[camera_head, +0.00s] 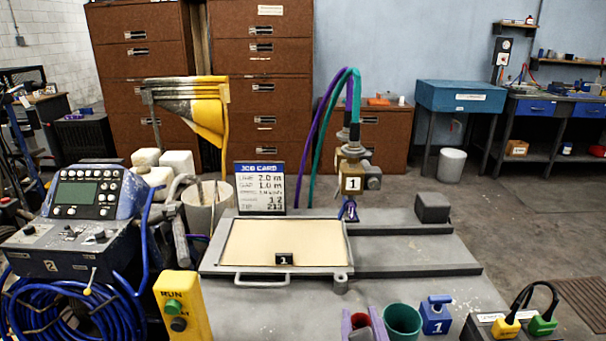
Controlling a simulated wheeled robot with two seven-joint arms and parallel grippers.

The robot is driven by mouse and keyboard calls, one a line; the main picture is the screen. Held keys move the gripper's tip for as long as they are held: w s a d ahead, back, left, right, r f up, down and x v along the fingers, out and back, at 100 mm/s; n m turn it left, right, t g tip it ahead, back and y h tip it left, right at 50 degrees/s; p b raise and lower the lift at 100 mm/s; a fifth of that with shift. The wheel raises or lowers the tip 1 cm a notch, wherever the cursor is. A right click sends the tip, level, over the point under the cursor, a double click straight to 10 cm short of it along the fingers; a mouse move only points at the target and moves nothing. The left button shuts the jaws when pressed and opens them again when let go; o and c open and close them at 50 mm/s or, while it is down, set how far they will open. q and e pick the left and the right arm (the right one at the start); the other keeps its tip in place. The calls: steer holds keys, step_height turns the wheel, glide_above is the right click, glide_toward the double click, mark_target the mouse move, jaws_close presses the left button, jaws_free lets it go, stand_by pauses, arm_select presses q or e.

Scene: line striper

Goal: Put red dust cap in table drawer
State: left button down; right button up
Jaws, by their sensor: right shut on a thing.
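My right gripper (363,318) shows at the bottom edge, right of centre, as two purple fingers on either side of a small red piece. My left gripper is not in view. Blue drawer fronts (537,107) show shut on a dark workbench at the far right. I cannot tell whether one of these is the table drawer.
The grey table holds a shallow tray (349,259) with a front handle, a job card (260,188), and a numbered valve fitting (352,183). A green cup (402,322) and a blue block (436,316) stand right of my gripper. A yellow run box (182,305) stands left.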

steer(key=s+d+r+m+g+h, duration=0.1)
steer(key=s+d+m+h, duration=0.4)
steer(key=d, duration=0.6)
steer(key=shift+s+d+r+g, duration=0.15)
steer(key=shift+s+r+g, duration=0.15)
steer(key=shift+s+r, duration=0.65)
steer(key=shift+s+f, duration=0.2)
steer(key=shift+f, duration=0.1)
steer(key=shift+s+f, duration=0.1)
